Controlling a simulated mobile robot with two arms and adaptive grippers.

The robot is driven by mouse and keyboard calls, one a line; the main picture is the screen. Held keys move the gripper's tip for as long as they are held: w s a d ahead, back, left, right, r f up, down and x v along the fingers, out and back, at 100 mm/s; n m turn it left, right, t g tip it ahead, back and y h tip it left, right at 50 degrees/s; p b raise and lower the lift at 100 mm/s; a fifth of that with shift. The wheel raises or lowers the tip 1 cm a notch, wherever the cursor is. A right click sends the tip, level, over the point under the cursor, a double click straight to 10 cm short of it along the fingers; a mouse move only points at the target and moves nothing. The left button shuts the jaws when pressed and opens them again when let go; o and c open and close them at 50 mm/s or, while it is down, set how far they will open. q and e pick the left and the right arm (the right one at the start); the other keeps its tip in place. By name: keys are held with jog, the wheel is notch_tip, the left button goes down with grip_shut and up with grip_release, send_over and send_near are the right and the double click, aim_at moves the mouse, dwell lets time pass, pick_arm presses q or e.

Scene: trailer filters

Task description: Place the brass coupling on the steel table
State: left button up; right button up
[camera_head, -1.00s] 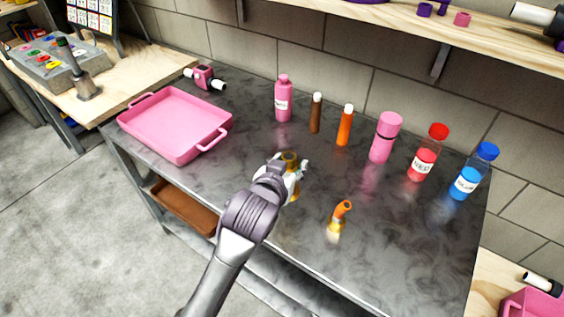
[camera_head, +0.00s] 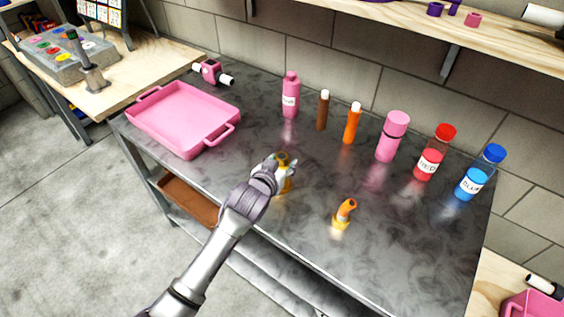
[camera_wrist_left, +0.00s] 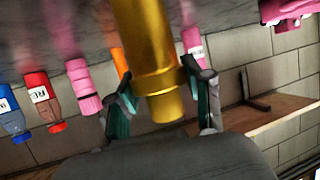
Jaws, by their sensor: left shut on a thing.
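The brass coupling (camera_wrist_left: 149,50) is a gold cylinder with a collar, seen large in the left wrist view between the fingers of my left gripper (camera_wrist_left: 163,100). In the head view my left gripper (camera_head: 277,172) is shut on the coupling (camera_head: 285,186), which is partly hidden by the fingers. It is over the front middle of the dark steel table (camera_head: 300,245), very low; I cannot tell whether the coupling touches the surface. My right gripper is not in view.
A pink tray (camera_head: 180,122) lies at the left. A small orange-and-gold fitting (camera_head: 344,214) stands to the right of the gripper. Along the back are a pink bottle (camera_head: 291,95), brown (camera_head: 323,111) and orange (camera_head: 353,124) tubes, a pink flask (camera_head: 392,137), and red (camera_head: 434,155) and blue (camera_head: 479,174) bottles.

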pick_arm(q)
jog(key=shift+f, duration=0.1)
jog(key=o, duration=1.4)
jog(key=shift+c, duration=0.2)
jog(key=shift+s+r, duration=0.15)
jog(key=shift+r, duration=0.05)
jog(key=v, duration=1.1)
jog(key=shift+s+a, duration=0.2)
jog(key=shift+s, duration=0.1)
jog(key=shift+r, duration=0.15)
